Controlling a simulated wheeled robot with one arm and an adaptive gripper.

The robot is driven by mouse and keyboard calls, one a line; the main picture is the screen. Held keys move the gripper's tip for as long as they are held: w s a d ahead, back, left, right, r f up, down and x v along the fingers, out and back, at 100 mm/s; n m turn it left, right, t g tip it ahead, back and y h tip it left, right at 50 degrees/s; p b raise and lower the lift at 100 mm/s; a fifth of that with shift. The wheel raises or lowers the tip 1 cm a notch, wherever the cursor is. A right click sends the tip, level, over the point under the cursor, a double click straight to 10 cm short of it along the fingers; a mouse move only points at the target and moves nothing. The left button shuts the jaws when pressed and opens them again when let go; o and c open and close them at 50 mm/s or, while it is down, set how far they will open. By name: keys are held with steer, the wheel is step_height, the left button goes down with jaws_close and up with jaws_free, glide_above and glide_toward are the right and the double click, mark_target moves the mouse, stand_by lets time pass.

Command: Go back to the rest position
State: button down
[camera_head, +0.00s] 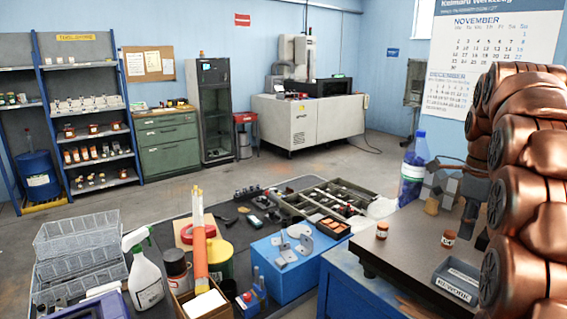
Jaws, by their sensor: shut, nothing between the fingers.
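My copper-coloured arm (525,190) fills the right edge of the view. My gripper (468,228) is the dark shape just left of it, pointing down above the back of the dark-topped bench (400,247). It is shut and empty, and partly hidden by my arm. On that bench stand two small brown jars with white labels, a left one (382,231) and a right one (448,238). A grey labelled tray (457,282) lies at the bench's front right. My gripper is behind the tray and to the right of the jars.
A blue-capped bottle (412,170) and grey blocks (441,187) stand at the bench's back, close to my gripper. A cluttered table (165,233) holds a spray bottle (145,272), a blue box (285,268) and wire baskets (80,250). Floor is free behind it.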

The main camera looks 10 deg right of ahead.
steer(key=s+a+f+n, duration=0.45)
steer(key=a+n, duration=0.25)
steer(key=a, duration=0.2)
steer(key=s+a+f+n, duration=0.3)
steer(key=s+a+n, duration=0.2)
steer(key=a+n, duration=0.25)
steer(key=s+a+f+n, duration=0.4)
steer(key=s+f+n, duration=0.1)
steer(key=s+n, duration=0.2)
steer(key=s+a+f+n+g, duration=0.1)
steer(key=s+a+f+n, duration=0.4)
steer(key=s, duration=0.4)
steer(key=shift+s+f+n+g, duration=0.3)
steer(key=shift+s+f+n, duration=0.15)
steer(key=shift+n, duration=0.5)
